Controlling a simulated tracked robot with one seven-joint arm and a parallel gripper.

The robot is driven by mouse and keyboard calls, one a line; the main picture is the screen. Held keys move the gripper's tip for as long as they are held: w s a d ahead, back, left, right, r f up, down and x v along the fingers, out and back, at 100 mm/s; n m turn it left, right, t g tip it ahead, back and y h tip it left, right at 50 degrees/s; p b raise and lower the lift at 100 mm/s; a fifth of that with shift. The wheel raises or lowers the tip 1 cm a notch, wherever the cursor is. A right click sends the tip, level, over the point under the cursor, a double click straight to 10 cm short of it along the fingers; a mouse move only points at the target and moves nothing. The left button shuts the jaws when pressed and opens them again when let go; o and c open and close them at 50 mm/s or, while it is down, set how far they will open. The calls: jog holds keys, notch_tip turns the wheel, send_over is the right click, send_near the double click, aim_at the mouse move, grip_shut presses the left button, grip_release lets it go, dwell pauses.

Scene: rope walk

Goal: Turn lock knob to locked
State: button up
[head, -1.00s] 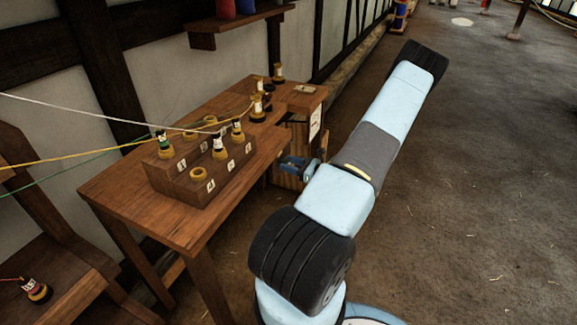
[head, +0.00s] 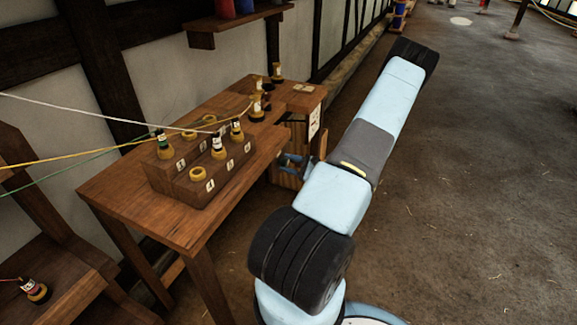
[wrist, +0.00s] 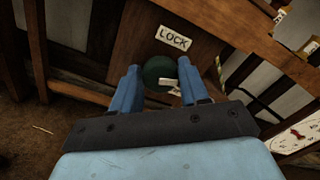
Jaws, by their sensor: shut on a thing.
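The lock knob (wrist: 159,72) is a dark green round knob in the wrist view, on a brown wooden panel below a tilted white plate (wrist: 173,38) that reads LOCK. A pale bar or pointer shows on the knob's lower part, toward the right finger. My gripper (wrist: 160,86) has its two blue fingers on either side of the knob and is shut on it. A second white label below the knob is mostly hidden by the right finger. In the head view my gripper (head: 290,163) is at the cabinet beside the table; the knob is hidden there.
A wooden table (head: 118,187) bears a stepped rack (head: 205,192) with numbered places and several spools. White, yellow and green lines run to the rack from the left. A wooden post stands close on the left in the wrist view. The floor on the right (head: 470,200) is clear.

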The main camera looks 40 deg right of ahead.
jog(key=n, duration=0.3)
jog(key=shift+s+a+f+n, duration=0.15)
jog(key=shift+a+f+n, duration=0.1)
jog(key=shift+n, duration=0.15)
jog(key=n, duration=0.7)
jog(key=shift+s+f, duration=0.1)
jog(key=shift+f, duration=0.05)
jog(key=shift+d+n, duration=0.1)
jog(key=shift+n, duration=1.8)
jog(key=o, duration=1)
